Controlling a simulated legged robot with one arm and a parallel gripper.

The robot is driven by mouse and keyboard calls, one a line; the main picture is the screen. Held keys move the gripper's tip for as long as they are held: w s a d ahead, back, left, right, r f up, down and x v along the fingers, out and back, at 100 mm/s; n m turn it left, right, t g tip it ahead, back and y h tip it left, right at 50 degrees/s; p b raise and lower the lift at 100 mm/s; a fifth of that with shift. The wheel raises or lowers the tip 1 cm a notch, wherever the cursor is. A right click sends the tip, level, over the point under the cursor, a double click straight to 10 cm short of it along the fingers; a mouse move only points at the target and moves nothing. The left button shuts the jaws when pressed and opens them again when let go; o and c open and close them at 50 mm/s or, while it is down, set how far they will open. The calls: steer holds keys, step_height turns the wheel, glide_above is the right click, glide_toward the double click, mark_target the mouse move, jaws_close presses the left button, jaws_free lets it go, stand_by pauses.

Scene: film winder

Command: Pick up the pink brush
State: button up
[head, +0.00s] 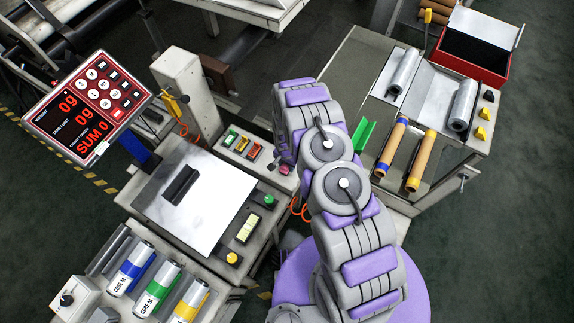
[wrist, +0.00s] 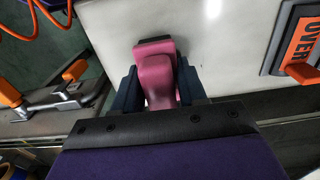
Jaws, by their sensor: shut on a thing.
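The pink brush (wrist: 157,78) is in the middle of the wrist view, with a dark strip along its far end. My gripper (wrist: 160,86) is shut on it, with one dark blue finger on each side of the pink handle. The brush is over or on a pale surface (wrist: 225,45); I cannot tell whether it touches it. In the head view my arm hides most of the gripper, and a small pink patch (head: 284,170) beside the arm looks like part of the brush.
An orange "OVER" label (wrist: 302,42) and orange lever are at the right of the wrist view. An orange cable (wrist: 35,20) and metal clamp (wrist: 60,100) are at left. The head view shows a control panel (head: 83,100) left and a table with rolls (head: 398,145) right.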

steer(key=shift+a, duration=0.2)
steer(key=c, duration=0.3)
steer(key=shift+c, duration=0.2)
steer(key=shift+r, duration=0.5)
step_height(320, 180, up, 3)
steer(key=shift+f+p, duration=0.2)
steer(key=shift+p, duration=0.4)
steer(key=s+d+r+p, duration=0.1)
steer(key=s+d+p, duration=0.1)
steer(key=s+d, duration=0.8)
steer(key=s, duration=0.2)
steer(key=shift+s+r, duration=0.15)
steer(key=shift+s, duration=0.15)
